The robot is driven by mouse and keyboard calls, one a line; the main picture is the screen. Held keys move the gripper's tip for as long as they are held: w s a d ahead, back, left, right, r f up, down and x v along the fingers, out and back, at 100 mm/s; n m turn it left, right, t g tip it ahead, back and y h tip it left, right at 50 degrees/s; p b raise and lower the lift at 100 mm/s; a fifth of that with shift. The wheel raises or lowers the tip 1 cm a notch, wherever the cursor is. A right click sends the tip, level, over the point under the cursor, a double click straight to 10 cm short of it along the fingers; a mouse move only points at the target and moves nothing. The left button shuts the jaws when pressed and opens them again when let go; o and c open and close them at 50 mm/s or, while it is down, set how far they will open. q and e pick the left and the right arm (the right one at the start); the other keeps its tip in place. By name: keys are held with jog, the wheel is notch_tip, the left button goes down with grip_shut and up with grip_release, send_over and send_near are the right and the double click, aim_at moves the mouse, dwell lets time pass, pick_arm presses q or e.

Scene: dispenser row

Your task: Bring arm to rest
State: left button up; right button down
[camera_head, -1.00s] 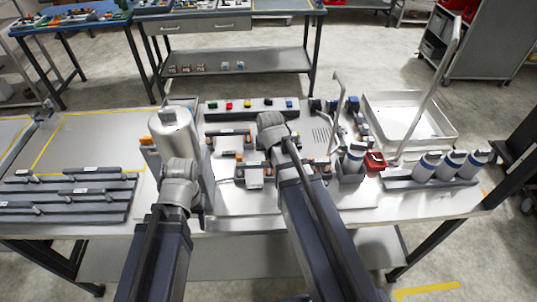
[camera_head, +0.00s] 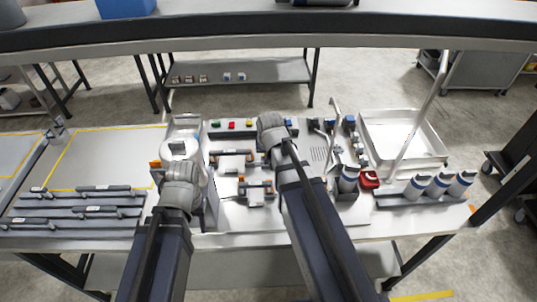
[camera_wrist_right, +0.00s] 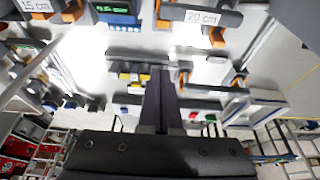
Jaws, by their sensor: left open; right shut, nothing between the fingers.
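My left arm reaches over the left part of the bench, with its grey wrist (camera_head: 180,188) in front of a silver cylinder (camera_head: 181,149). The left fingers are mostly hidden behind the wrist; the left gripper is open, and I cannot tell whether it touches the cylinder. My right arm reaches over the bench's middle, with its wrist (camera_head: 272,130) beside the row of coloured buttons (camera_head: 233,125). In the right wrist view my right gripper (camera_wrist_right: 166,75) is shut and empty, its dark fingers together.
The bench (camera_head: 100,160) holds dark racks (camera_head: 75,212) at left. At right are white bottles with blue bands (camera_head: 440,184), a red part (camera_head: 369,179) and a metal tray (camera_head: 402,138). An overhead shelf (camera_head: 300,27) crosses the top. Labelled fixtures (camera_wrist_right: 200,17) show in the right wrist view.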

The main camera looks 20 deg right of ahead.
jog(key=shift+s+r, duration=0.1)
jog(key=shift+r, duration=0.15)
dwell(0.3)
jog(key=s+a+f+n+g+b, duration=0.1)
jog(key=s+a+f+n+b, duration=0.1)
jog(key=s+a, duration=0.3)
jog(key=s+a+f+n+g+b, duration=0.1)
jog(key=s+a+f+n+b, duration=0.1)
jog(key=s+a+f+b, duration=0.1)
jog(key=s+a+f+n+g+b, duration=0.1)
jog(key=s+a+f, duration=0.3)
jog(key=s+a, duration=0.4)
jog(key=shift+s+n+g+b, duration=0.2)
jog(key=shift+n+g+b, duration=0.2)
jog(key=shift+n+b, duration=0.5)
jog(key=shift+s+a+r, duration=0.1)
jog(key=shift+s, duration=0.05)
